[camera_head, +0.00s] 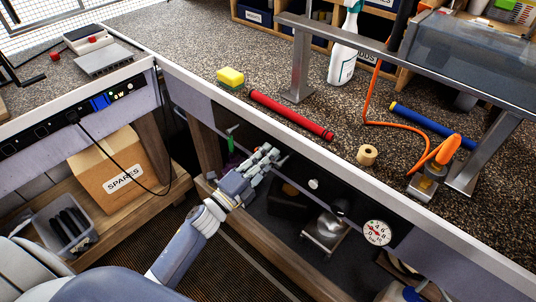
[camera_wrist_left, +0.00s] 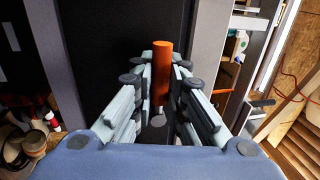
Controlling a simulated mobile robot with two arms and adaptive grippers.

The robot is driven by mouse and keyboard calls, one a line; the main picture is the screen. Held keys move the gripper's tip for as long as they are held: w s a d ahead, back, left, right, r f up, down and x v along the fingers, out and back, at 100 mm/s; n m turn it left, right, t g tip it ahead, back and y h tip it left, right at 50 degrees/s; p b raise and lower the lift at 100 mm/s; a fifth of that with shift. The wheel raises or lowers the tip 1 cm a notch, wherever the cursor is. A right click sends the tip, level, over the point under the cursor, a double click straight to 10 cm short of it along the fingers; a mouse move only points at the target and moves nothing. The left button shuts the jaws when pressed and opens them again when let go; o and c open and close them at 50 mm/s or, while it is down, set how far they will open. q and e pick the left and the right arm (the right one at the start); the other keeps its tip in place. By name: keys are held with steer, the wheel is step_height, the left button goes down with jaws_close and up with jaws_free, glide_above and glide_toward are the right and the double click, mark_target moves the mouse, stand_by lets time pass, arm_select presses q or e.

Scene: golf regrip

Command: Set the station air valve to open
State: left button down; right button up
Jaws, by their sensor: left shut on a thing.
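I take this as the air valve's handle. In the head view the fingers hide it, so the valve's body and setting cannot be told. A white round pressure gauge (camera_head: 376,232) sits further right on the bench front. My right gripper is not in view.
On the bench lie a red grip (camera_head: 290,114), a yellow sponge (camera_head: 231,77), a tape roll (camera_head: 367,155), a blue grip (camera_head: 432,125) and an orange air hose (camera_head: 378,122). A green-handled item (camera_head: 231,143) hangs left of my gripper. A spares box (camera_head: 108,170) stands lower left.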

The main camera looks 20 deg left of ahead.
arm_select(q)
steer(key=shift+f, duration=0.2)
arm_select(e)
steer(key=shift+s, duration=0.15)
arm_select(q)
steer(key=c, duration=1.6)
jaws_free()
steer(key=shift+s+r, duration=0.1)
steer(key=shift+r, duration=0.05)
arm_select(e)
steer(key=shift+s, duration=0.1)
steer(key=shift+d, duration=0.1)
arm_select(q)
steer(key=v, duration=1.2)
